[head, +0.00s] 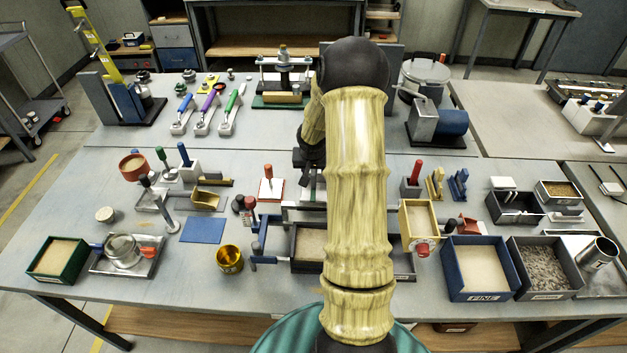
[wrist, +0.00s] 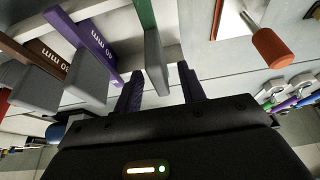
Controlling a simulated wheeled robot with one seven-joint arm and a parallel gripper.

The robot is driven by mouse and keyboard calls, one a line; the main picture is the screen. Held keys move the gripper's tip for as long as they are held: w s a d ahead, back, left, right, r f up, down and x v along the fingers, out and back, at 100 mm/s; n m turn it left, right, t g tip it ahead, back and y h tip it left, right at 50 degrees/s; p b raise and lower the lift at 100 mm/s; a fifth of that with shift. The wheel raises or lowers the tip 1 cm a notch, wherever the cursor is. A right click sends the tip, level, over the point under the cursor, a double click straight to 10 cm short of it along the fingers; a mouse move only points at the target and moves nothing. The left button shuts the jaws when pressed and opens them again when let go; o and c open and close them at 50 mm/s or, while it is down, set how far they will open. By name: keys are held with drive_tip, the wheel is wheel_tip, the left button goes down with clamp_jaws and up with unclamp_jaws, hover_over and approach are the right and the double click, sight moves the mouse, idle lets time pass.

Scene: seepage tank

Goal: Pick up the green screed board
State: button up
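The green screed board (wrist: 147,14) shows at the top middle of the wrist view, with a grey grip block (wrist: 154,62) at its near end. My gripper (wrist: 162,76) is open, its two dark fingers apart. In the wrist view the grey block appears between the fingers, closer to the left one; I cannot tell whether they touch. To its left are a purple board (wrist: 82,36) and a brown board (wrist: 35,50), each with a grey block. In the head view my gripper (head: 308,160) is over the middle of the table, and my arm hides most of the boards.
A red-orange handled tool (wrist: 272,46) stands to the right in the wrist view. In the head view, a blue mat (head: 203,230), a gold cup (head: 229,259) and sand boxes (head: 480,296) lie nearer the front edge. Trowels with coloured handles (head: 205,112) lie behind.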

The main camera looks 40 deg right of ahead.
clamp_jaws()
idle(0.3)
drive_tip(key=shift+s+d+r, duration=0.1)
drive_tip(key=shift+r, duration=0.4)
wheel_tip(320, 180, up, 9)
drive_tip(key=shift+r+p, duration=0.1)
drive_tip(key=shift+p, duration=0.5)
